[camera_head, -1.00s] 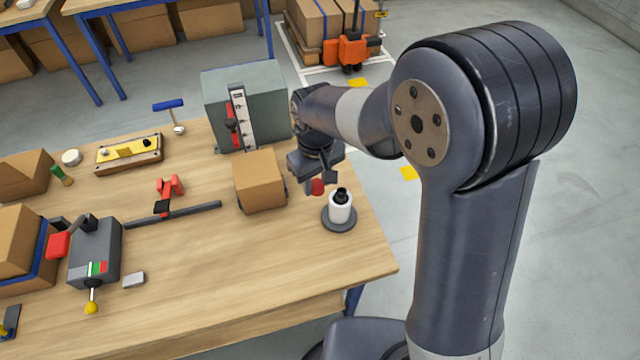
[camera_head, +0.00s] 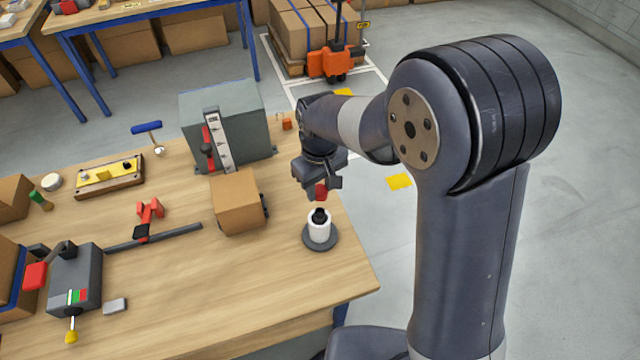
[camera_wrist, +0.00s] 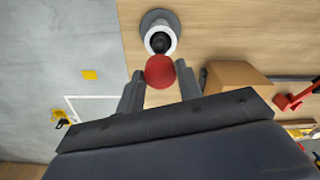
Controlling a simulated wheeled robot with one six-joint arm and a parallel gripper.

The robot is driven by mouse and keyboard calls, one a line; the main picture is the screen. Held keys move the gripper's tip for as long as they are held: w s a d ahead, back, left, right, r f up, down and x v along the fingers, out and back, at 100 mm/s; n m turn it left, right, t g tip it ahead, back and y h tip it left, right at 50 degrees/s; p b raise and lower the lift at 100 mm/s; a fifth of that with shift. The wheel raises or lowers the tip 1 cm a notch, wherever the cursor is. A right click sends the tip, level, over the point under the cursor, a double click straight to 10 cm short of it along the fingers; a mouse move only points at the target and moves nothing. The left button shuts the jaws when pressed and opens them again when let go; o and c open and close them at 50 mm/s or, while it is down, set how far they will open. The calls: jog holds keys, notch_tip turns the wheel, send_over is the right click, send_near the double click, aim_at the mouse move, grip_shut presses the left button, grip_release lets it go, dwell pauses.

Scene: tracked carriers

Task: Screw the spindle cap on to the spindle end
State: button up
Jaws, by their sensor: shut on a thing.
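The red spindle cap (camera_head: 321,190) is held between the fingers of my gripper (camera_head: 320,187), above the table. The cap also shows in the wrist view (camera_wrist: 160,71), between the two grey fingers of my gripper (camera_wrist: 160,84). The spindle end is a black stub (camera_head: 320,215) on top of a white cylinder (camera_head: 319,233) with a dark round base (camera_head: 306,241) on the table. In the wrist view the black stub (camera_wrist: 160,42) lies just beyond the cap, and the cap's edge comes close to it. In the head view the cap is above the stub, apparently apart from it.
A cardboard box (camera_head: 237,203) stands on the table left of the spindle. A grey cabinet (camera_head: 252,115) stands behind the box. A grey bar (camera_head: 175,235) and a grey device with a red part (camera_head: 75,280) lie further left. The table front right of the spindle is clear.

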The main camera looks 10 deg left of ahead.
jog(key=b, duration=0.3)
send_over(320, 211)
jog(key=shift+f, duration=2.5)
jog(key=shift+f+b, duration=1.25)
jog(key=shift+f, duration=0.15)
jog(key=o, duration=1)
notch_tip(320, 211, up, 11)
jog(key=shift+f+b, duration=0.1)
jog(key=shift+b, duration=0.3)
